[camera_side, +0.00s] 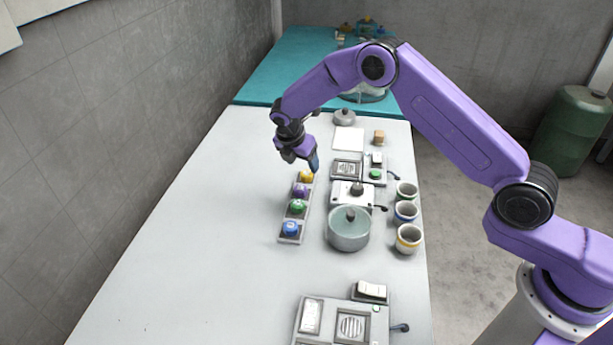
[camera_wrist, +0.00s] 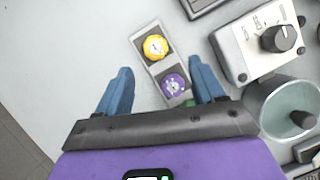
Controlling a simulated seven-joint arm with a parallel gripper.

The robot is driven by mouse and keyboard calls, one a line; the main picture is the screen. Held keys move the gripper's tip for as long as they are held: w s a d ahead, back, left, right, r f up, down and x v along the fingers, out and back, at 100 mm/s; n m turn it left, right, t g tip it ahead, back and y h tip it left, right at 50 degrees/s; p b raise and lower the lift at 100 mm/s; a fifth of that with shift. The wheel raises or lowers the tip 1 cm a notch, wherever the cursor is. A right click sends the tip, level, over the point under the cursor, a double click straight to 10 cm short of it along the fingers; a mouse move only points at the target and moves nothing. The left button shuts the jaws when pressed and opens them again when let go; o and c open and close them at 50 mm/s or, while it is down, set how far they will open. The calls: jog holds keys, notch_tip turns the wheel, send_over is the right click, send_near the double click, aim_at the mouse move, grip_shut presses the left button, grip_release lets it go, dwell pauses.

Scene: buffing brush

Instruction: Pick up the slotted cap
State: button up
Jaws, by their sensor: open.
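A narrow grey tray (camera_side: 283,239) holds a row of round caps: yellow (camera_side: 305,176), purple (camera_side: 300,190), green (camera_side: 297,206) and blue (camera_side: 290,228). The wrist view shows the yellow cap (camera_wrist: 155,47) and the purple cap (camera_wrist: 173,86) with pale markings on top; the green one is mostly hidden by my gripper. I cannot tell which cap is slotted. My gripper (camera_side: 314,162) is open above the yellow end of the tray. In the wrist view its blue fingers (camera_wrist: 162,80) are wide apart, with the tray between them, and nothing is held.
Right of the tray stand a grey-green pot (camera_side: 348,236) with a knobbed lid, a white box with a dial (camera_wrist: 262,48), and several cups (camera_side: 408,238). A grey lidded item (camera_side: 344,117) sits farther back. A panel unit (camera_side: 340,320) lies in front. The table's left side is clear.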

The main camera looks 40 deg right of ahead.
aim_at(306, 173)
jog(key=shift+w+x, duration=0.2)
jog(key=shift+x, duration=1.45)
jog(key=shift+w+x, duration=0.2)
jog(key=shift+x, duration=1.5)
jog(key=shift+r, duration=0.1)
jog(key=c, duration=1.1)
